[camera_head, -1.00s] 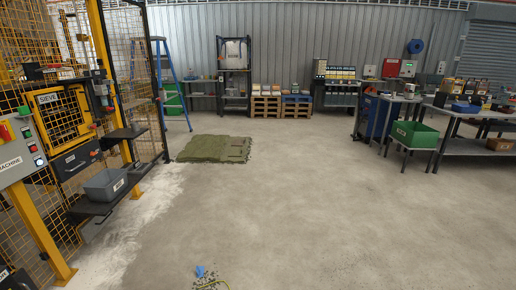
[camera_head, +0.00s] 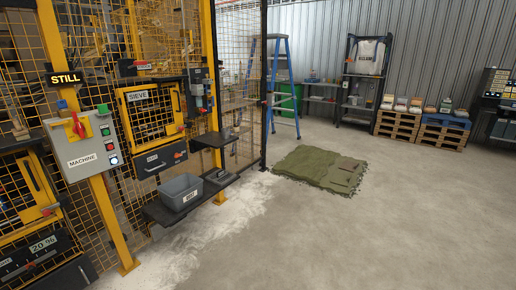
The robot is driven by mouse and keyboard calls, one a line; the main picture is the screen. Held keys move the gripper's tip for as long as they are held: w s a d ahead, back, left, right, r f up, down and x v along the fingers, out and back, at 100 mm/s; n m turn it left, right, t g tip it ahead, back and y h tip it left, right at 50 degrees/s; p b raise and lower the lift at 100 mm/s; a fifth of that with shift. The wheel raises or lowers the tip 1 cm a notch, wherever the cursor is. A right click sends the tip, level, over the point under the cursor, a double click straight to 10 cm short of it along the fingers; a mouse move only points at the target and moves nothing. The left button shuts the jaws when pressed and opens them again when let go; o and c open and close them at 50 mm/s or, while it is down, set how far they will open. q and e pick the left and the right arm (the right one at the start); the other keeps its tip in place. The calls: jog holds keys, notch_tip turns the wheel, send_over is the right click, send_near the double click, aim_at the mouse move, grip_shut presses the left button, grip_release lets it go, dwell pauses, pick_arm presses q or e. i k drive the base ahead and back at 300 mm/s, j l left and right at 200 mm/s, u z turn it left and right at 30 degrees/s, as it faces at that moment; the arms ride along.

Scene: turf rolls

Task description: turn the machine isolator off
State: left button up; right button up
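The machine isolator is on a grey control box (camera_head: 86,146) labelled MACHINE, fixed to a yellow post at the left. Its red handle (camera_head: 78,125) sits on a yellow plate at the box's upper left and looks about upright. A green button (camera_head: 103,109) is on top of the box, and several small buttons or lamps run down its right side. A sign reading STILL (camera_head: 64,79) hangs above the box. Neither of my grippers is in view.
A yellow mesh guard fence (camera_head: 234,80) stands behind the box. Black shelves with a grey bin (camera_head: 180,193) jut out to its right. A green turf pile (camera_head: 321,169) lies on the floor, with a blue ladder (camera_head: 288,85) behind. The concrete floor at front right is clear.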

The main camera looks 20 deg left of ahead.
aim_at(78, 128)
jog(key=i+j+u, duration=0.15)
jog(key=i+u, duration=0.35)
jog(key=i, duration=0.45)
jog(key=i+l+u, duration=0.2)
jog(key=i+u, duration=0.3)
jog(key=i, duration=0.4)
